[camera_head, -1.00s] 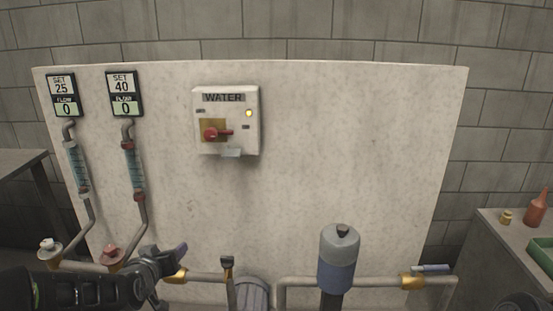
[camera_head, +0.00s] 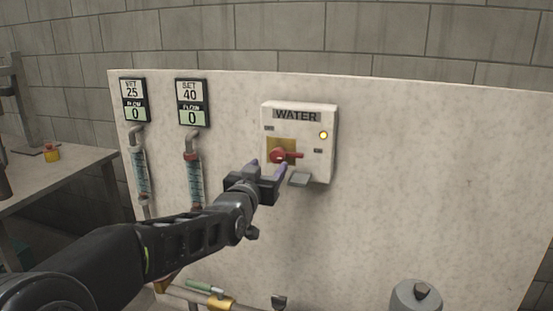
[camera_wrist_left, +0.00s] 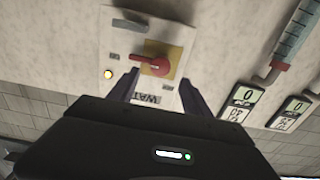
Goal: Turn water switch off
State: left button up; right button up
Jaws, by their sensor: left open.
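The white WATER switch box (camera_head: 300,138) is mounted on the pale panel, with a lit yellow lamp (camera_head: 323,135) at its upper right. Its red rotary handle (camera_head: 281,156) sits on a yellow plate and points sideways, to the right in the head view. My left gripper (camera_head: 268,170) is open, in front of the box's lower left and close to the handle. In the left wrist view the red handle (camera_wrist_left: 152,65) shows between and beyond the two open fingers (camera_wrist_left: 155,92). Contact cannot be made out. My right gripper is not in view.
Two display signs, SET 25 (camera_head: 133,100) and SET 40 (camera_head: 192,103), both read flow 0. Flow tubes (camera_head: 195,183) hang below them. A small grey tab (camera_head: 300,180) juts out under the box. A grey cylinder (camera_head: 416,298) stands at lower right; the panel between is bare.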

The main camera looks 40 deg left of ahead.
aim_at(276, 158)
pick_arm(q)
jog(key=x, duration=0.6)
jog(key=shift+w+a+f+p, duration=0.1)
jog(key=shift+w+a+p, duration=0.05)
jog(key=shift+w+p, duration=0.15)
grip_shut()
